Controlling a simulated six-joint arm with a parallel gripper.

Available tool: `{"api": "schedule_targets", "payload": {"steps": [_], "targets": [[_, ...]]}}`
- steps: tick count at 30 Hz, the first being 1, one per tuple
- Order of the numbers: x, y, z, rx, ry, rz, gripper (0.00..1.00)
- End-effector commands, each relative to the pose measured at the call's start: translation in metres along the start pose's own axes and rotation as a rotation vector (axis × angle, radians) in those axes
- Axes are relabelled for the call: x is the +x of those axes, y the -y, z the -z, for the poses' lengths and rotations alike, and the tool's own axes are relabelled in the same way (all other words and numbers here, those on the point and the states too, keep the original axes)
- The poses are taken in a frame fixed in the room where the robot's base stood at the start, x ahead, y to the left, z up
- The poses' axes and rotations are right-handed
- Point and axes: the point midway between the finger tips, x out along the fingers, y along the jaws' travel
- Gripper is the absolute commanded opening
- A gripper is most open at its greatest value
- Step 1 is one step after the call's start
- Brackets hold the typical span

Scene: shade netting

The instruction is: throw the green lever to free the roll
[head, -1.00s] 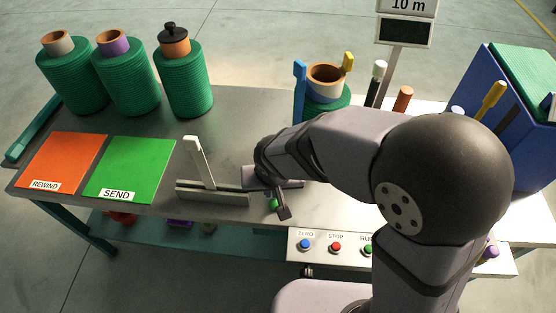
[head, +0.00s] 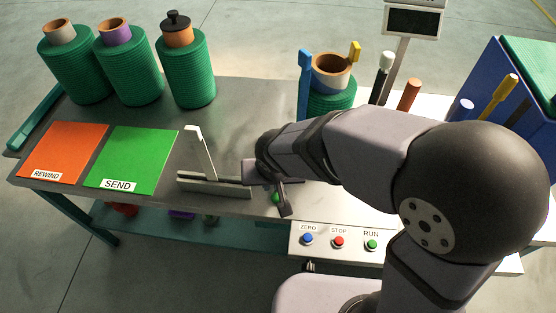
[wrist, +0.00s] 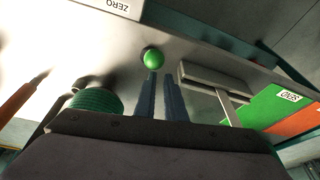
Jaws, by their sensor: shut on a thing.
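The green lever's round knob (wrist: 152,59) shows at the fingertips of my gripper (wrist: 160,80) in the wrist view. In the head view only a small part of the green knob (head: 276,198) shows beside my gripper (head: 281,193), near the front edge of the bench. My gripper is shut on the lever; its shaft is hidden. The roll (head: 332,103), green netting on an orange-brown core, stands upright behind my arm, which hides its lower part. A blue post (head: 304,85) and a yellow-topped piece (head: 354,52) stand beside it.
A metal rail with an upright pale post (head: 203,152) stands left of my gripper. Green SEND (head: 135,152) and orange REWIND (head: 66,147) mats lie further left. Several wound rolls stand behind. ZERO (head: 307,239), STOP (head: 338,241) and RUN (head: 372,244) buttons sit at the front.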

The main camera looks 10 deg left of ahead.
Motion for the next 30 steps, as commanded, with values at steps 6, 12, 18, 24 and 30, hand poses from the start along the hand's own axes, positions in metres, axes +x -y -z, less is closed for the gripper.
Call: {"api": "schedule_targets", "payload": {"steps": [6,12,18,24,30], "targets": [[-0.018,-0.005,-0.016,0.005,0.043,-0.016,0.0],[-0.046,-0.004,-0.003,0.004,0.019,-0.003,0.0],[-0.063,-0.004,0.003,0.001,0.008,0.002,0.0],[-0.068,-0.003,0.005,0.001,0.004,0.004,0.0],[-0.068,-0.003,0.005,0.001,0.004,0.004,0.0]]}}
